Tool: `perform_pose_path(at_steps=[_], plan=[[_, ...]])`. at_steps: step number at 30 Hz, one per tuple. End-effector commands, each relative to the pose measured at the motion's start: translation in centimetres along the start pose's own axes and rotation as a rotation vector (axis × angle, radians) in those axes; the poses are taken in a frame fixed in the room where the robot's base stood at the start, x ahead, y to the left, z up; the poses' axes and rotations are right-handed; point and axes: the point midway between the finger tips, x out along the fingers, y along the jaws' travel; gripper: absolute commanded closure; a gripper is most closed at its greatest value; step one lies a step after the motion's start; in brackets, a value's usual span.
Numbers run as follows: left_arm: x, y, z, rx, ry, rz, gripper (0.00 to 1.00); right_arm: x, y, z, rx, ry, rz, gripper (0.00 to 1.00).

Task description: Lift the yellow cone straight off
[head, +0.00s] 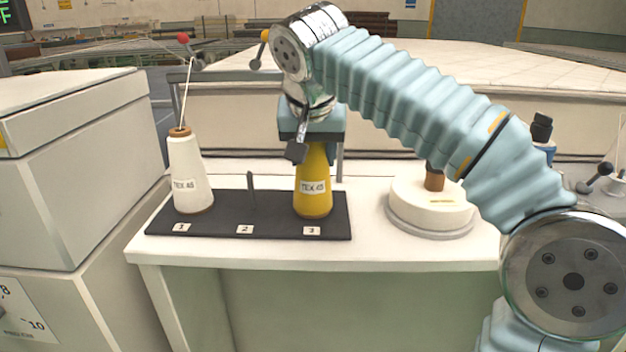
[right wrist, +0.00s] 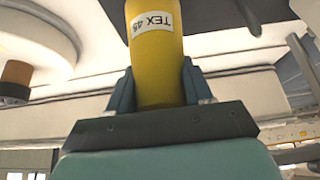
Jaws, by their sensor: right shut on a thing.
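The yellow cone (head: 313,196) with a "TEX 45" label stands upright at position 3 of the black rack (head: 262,226) on the white table. My right gripper (head: 313,146) comes down from above and is shut on the upper part of the yellow cone. In the right wrist view the two fingers (right wrist: 158,85) press on both sides of the yellow cone (right wrist: 157,62). The cone's base appears to touch the rack. The top of the cone is hidden by the gripper. My left gripper is not in view.
A white cone (head: 188,180) with thread stands at position 1. A bare peg (head: 251,192) stands at position 2. A round white base (head: 430,205) with a brown post (head: 434,178) is to the right. A grey-white cabinet (head: 80,170) stands left of the table.

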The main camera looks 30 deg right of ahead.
Motion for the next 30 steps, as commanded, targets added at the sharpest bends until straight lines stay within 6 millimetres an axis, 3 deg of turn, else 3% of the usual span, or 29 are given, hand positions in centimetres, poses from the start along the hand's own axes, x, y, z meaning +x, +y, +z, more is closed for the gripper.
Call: perform_pose_path(at_steps=[14, 30], plan=[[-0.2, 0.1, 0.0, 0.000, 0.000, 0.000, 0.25, -0.8, 0.0, -0.5, 0.001, 0.003, -0.002, 1.00], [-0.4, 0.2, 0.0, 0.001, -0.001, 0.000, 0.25, -6.8, -0.1, -3.9, 0.001, 0.002, -0.003, 1.00]])
